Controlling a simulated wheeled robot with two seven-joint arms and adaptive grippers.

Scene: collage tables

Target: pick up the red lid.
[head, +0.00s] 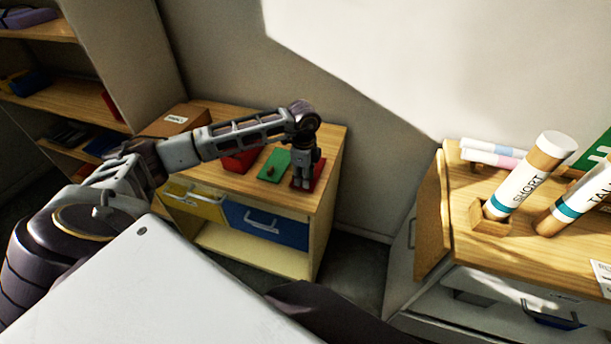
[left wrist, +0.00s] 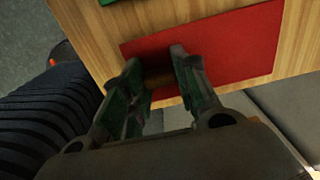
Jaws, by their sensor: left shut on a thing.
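The red lid (head: 319,175) is a flat red panel at the right end of the small wooden cabinet top. My left gripper (head: 303,183) points down over it, shut on it. In the left wrist view the lid (left wrist: 235,45) lies flat beyond the fingertips, at or just over the wood. My left gripper (left wrist: 160,68) has its two fingers at the lid's near-left part, a dark shadow between them. I cannot tell whether the lid touches the top. My right gripper is not in view.
A green lid (head: 273,163) lies just left of the red one, with a red box (head: 236,162) further left. A brown box (head: 175,121) stands at the back left. Blue (head: 265,225) and yellow (head: 194,201) drawers are below. Another table (head: 470,187) with large tubes stands right.

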